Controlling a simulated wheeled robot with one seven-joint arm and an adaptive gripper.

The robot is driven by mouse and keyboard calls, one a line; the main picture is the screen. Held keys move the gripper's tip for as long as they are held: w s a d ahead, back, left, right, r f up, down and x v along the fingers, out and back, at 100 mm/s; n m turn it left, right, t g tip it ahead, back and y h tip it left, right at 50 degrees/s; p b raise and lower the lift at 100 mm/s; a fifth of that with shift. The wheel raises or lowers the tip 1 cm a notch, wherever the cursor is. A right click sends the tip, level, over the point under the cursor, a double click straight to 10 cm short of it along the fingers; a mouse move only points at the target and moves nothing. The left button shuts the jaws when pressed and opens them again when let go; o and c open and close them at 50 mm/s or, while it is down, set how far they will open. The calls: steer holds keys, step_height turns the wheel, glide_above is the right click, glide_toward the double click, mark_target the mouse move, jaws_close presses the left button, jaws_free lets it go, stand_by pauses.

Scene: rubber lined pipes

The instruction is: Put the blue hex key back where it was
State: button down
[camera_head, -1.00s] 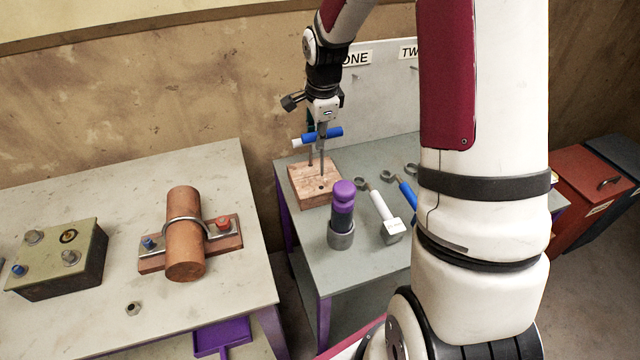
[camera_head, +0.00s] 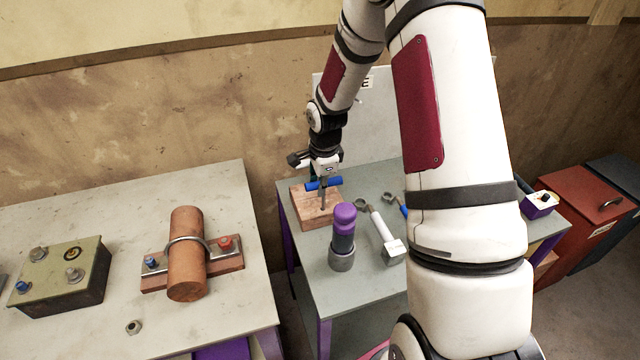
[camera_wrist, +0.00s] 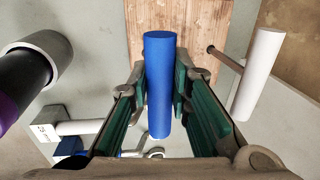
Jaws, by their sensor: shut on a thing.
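The blue hex key (camera_head: 334,182) has a blue bar handle and a thin grey shaft pointing down. My gripper (camera_head: 324,178) is shut on the blue handle, which also shows between the green-lined fingers in the wrist view (camera_wrist: 159,85). The wooden block (camera_head: 305,213) stands at the back left of the grey table, directly below; its grain shows in the wrist view (camera_wrist: 200,25). The shaft reaches down to the block's top; I cannot tell whether its tip is in a hole. A white-handled key (camera_wrist: 258,75) stands beside it, its shaft reaching towards the block.
A pale table (camera_head: 90,220) with a pipe clamp (camera_head: 187,250) is at left. A white board stands behind.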

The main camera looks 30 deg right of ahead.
steer(key=c, duration=1.5)
jaws_free()
steer(key=shift+f, duration=0.1)
steer(key=s+r+b, duration=0.1)
steer(key=s+r, duration=0.2)
steer(key=r, duration=1)
steer(key=s+a+r+n+t, duration=0.1)
steer(key=s+a+r+n, duration=0.8)
steer(key=r, duration=0.3)
steer(key=s+a+r+n, duration=0.1)
steer(key=s+n, duration=0.2)
steer(key=s, duration=0.2)
steer(key=s+a+r+n+t, duration=0.1)
steer(key=s+a+n, duration=0.1)
steer(key=s+n, duration=0.2)
steer(key=s+a+r+n+t, duration=0.1)
steer(key=s+n, duration=0.3)
steer(key=s, duration=0.3)
steer(key=shift+a+r, duration=0.25)
steer(key=shift+r, duration=0.05)
steer(key=shift+w, duration=0.1)
